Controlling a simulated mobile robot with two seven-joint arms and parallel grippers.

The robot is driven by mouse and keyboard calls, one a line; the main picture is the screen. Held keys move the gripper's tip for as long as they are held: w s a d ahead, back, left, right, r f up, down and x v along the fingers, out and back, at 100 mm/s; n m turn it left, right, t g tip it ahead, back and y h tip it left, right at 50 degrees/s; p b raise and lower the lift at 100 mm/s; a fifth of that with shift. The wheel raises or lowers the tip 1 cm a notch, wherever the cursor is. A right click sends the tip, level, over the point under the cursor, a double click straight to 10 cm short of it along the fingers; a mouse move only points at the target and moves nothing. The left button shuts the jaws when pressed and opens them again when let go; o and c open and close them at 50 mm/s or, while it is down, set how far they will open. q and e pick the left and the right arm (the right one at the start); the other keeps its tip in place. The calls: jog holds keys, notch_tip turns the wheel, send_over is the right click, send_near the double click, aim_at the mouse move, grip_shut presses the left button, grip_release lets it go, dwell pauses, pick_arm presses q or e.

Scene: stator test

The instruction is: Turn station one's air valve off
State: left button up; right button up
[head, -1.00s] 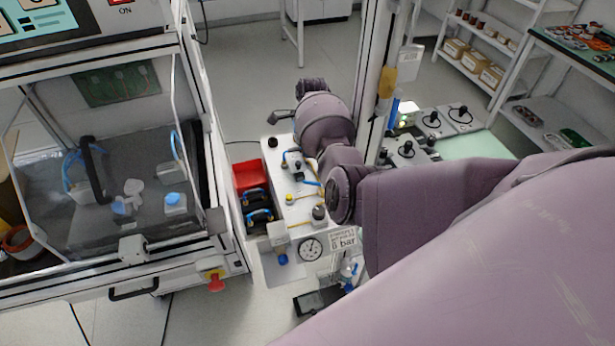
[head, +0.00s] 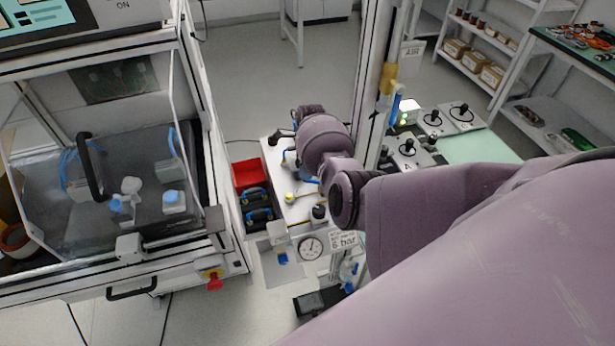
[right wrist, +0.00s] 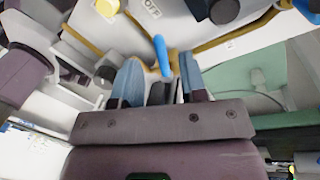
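In the right wrist view, a slim blue lever (right wrist: 160,48) rises between the two fingers of my right gripper (right wrist: 160,68). The fingers are blue-tipped and apart, with gaps beside the lever; I cannot tell whether either touches it. An OFF label (right wrist: 150,8) and a yellow round part (right wrist: 107,7) lie beyond the lever. In the head view, my right arm reaches over the white pneumatic panel (head: 300,211) and hides part of it, including most of the gripper. My left gripper is out of view.
A pressure gauge (head: 311,248) and a 6 bar sign (head: 344,240) sit at the panel's near end. A red bin (head: 247,172) stands to its left. A clear-walled test enclosure (head: 110,190) fills the left side. An upright post (head: 373,80) stands close right of my wrist.

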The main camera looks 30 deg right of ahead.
aim_at(313, 182)
jog(key=shift+s+a+f+b, duration=0.1)
jog(key=shift+f+b, duration=0.05)
jog(key=shift+f, duration=0.6)
jog(key=shift+s+a+f+b, duration=0.1)
jog(key=shift+f+b, duration=0.05)
jog(key=shift+f, duration=0.55)
grip_shut()
